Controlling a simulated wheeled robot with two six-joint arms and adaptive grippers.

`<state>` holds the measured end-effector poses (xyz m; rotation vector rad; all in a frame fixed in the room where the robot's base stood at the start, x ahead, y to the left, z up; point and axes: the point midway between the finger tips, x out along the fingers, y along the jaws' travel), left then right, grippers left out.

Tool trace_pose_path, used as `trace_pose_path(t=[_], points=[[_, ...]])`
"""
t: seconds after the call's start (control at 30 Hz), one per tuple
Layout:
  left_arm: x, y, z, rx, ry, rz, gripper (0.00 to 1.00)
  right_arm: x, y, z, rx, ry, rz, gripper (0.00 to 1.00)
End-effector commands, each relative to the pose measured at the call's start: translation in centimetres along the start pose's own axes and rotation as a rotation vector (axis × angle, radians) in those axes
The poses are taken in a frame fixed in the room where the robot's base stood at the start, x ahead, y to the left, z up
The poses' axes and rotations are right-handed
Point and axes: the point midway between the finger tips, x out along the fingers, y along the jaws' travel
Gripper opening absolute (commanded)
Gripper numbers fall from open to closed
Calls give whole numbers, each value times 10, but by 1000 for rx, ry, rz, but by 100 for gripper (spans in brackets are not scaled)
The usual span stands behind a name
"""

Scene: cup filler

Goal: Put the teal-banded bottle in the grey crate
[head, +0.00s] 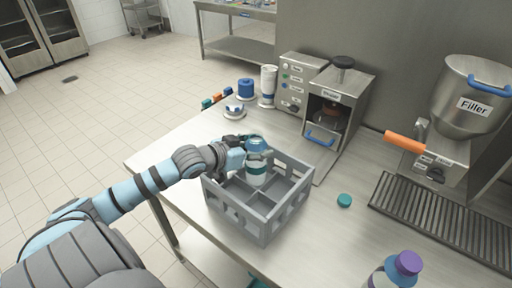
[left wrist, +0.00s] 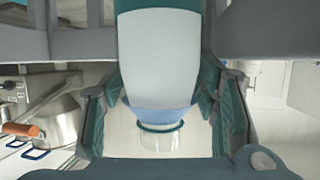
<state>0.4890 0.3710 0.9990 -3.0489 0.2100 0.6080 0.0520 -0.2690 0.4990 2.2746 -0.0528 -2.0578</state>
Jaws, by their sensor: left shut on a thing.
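The teal-banded bottle (head: 257,181) is white with a teal band and a blue shoulder. It stands about upright in the grey crate (head: 238,213), its lower part within a compartment at the far side. I cannot tell whether its base touches the crate floor. My left gripper (head: 257,148) is shut on the bottle near its top. In the left wrist view the bottle (left wrist: 158,55) sits between the two fingers, with a clear, uncapped-looking neck below the blue shoulder. The crate wall (left wrist: 265,28) shows beside it. My right gripper is not in view.
A teal cap (head: 344,200) lies on the table right of the crate. A purple-capped bottle (head: 405,264) stands at the front right. The mixer (head: 338,105) and filler (head: 470,105) stand behind. A white bottle (head: 268,80) and blue roll-like item (head: 246,89) stand at the back left.

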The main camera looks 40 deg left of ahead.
Motion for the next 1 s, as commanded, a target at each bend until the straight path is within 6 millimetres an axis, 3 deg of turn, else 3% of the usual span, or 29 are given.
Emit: trace_pose_path(t=[0.23,0.27,0.4,0.77,1.0], points=[[1,0,2,0,2,1,0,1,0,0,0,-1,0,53],[1,0,2,0,3,1,56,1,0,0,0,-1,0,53],[1,0,3,0,2,0,78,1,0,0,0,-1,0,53],[0,-1,-1,2,-2,-1,78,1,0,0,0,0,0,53],[-21,0,-52,9,2,-1,78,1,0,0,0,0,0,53]])
